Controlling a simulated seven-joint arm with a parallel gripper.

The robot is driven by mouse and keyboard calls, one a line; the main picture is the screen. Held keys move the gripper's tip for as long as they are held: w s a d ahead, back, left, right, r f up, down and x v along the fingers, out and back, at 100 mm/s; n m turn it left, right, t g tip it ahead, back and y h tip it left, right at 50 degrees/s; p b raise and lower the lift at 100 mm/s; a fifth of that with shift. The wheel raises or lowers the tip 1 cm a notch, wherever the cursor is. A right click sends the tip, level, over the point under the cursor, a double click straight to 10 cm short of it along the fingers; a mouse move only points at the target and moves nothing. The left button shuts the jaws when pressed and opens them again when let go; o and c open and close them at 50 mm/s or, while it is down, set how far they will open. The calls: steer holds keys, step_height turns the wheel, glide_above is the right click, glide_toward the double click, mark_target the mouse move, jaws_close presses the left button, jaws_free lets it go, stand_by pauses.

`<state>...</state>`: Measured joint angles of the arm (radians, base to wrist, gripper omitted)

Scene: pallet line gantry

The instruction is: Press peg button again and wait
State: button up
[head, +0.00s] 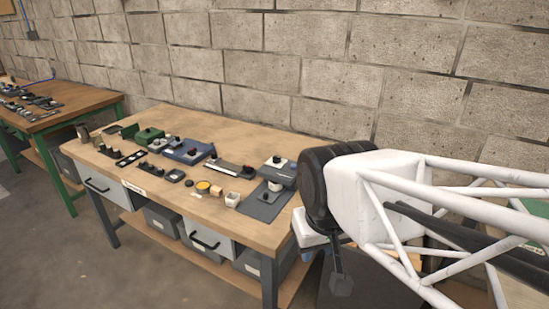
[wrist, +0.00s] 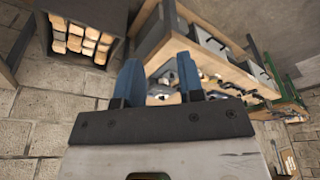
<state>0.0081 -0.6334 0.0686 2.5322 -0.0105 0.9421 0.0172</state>
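Several small devices with knobs or buttons stand on the wooden workbench (head: 235,140) in the head view. They include a green box (head: 149,136), a blue box (head: 188,152) and a grey-blue box (head: 280,172) with a dark knob on top, near a dark flat plate (head: 263,203). I cannot tell which one is the peg button. My gripper (wrist: 160,82) shows two blue fingers with a wide gap between them and nothing held. It is apart from the devices. In the head view my arm is at the right, beyond the bench's right end.
A yellow-topped round item (head: 203,186) and a small white cup (head: 233,200) stand near the bench's front edge. Grey drawers (head: 207,238) hang below. A second bench (head: 50,118) is at the left. A dark bin of light blocks (wrist: 82,40) shows in the wrist view.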

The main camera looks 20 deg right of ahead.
jaws_close()
stand_by(1.4)
